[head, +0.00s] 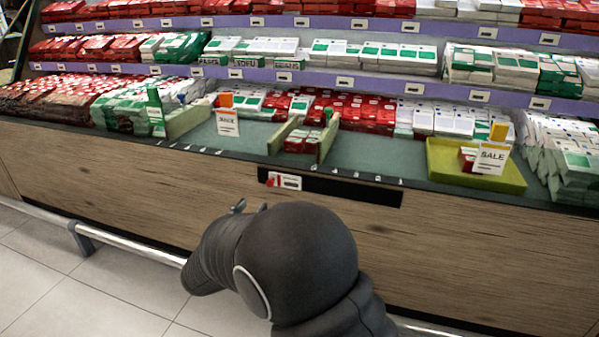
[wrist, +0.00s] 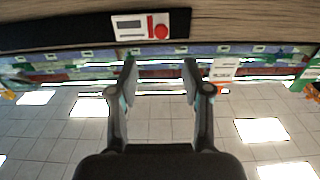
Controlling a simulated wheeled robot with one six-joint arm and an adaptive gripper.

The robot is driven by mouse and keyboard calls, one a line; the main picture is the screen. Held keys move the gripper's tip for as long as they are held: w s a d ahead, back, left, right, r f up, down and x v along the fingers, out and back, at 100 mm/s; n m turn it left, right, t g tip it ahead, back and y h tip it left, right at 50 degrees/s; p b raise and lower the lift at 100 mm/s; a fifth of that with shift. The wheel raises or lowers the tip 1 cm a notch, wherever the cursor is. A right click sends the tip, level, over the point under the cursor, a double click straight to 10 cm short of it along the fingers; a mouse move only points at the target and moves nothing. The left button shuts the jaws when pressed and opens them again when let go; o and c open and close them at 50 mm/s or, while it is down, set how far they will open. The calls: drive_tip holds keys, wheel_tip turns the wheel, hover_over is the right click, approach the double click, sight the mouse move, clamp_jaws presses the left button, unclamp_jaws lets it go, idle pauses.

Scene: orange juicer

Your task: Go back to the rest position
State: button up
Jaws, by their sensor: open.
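My gripper (wrist: 160,66) is open in the wrist view, its two dark fingers apart with nothing between them. In the head view my dark arm fills the lower middle in front of the wooden counter front (head: 470,255). Only a small tip of my gripper (head: 238,207) shows past the arm there; the rest is hidden. The wrist view shows a white and red label (wrist: 140,26) on a black strip beyond the fingers. No object is held.
Tiered shelves with purple edges (head: 345,82) hold red, white and green packs. A yellow-green tray (head: 450,178) with a SALE sign (head: 491,158) sits at the right. A metal rail (head: 130,248) runs low along the counter. Tiled floor (head: 60,300) is clear at the lower left.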

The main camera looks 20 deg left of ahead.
drive_tip(key=s+a+f+n+g+y, duration=0.3)
drive_tip(key=s+a+f+g+y, duration=0.3)
drive_tip(key=f, duration=0.4)
drive_tip(key=s+d+n+g+y, duration=0.1)
drive_tip(key=s+n+g, duration=0.1)
drive_tip(key=s+g, duration=0.3)
drive_tip(key=s+d+r+m+h+p, duration=0.1)
drive_tip(key=s+d+r, duration=0.3)
drive_tip(key=d, duration=1.3)
drive_tip(key=s+d+r+m+g+h+p, duration=0.1)
drive_tip(key=s+d+r, duration=0.4)
drive_tip(key=d+r, duration=0.5)
drive_tip(key=s+d+r+m+h+p, duration=0.3)
drive_tip(key=s+d+r+h, duration=0.2)
drive_tip(key=d, duration=2.1)
wheel_tip(320, 180, up, 2)
drive_tip(key=shift+s+d+r, duration=0.15)
drive_tip(key=shift+s+r, duration=0.05)
drive_tip(key=shift+s, duration=0.05)
